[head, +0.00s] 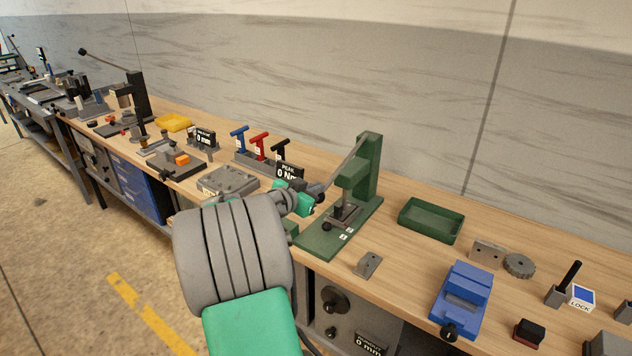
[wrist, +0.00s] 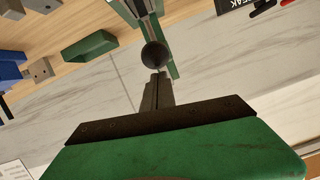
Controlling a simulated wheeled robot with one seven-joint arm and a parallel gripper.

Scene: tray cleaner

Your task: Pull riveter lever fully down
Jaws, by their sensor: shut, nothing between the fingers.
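The green riveter (head: 368,170) stands upright on its green base plate on the bench, right of centre in the head view. Its thin grey lever (head: 345,163) slopes from the column top down and left toward my gripper (head: 316,195). In the wrist view, the lever's round black knob (wrist: 154,54) lies just beyond the tips of my gripper (wrist: 160,74). The fingers are shut with nothing between them. I cannot tell whether they touch the knob. The riveter's green frame (wrist: 168,62) is partly hidden behind the knob in the wrist view.
A grey plate (head: 228,180) and a "PEAK 0 Nm" display (head: 289,173) stand left of the riveter. A green tray (head: 431,220), a small grey bracket (head: 368,264) and a blue vise (head: 462,298) are to its right. The wall runs behind the bench.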

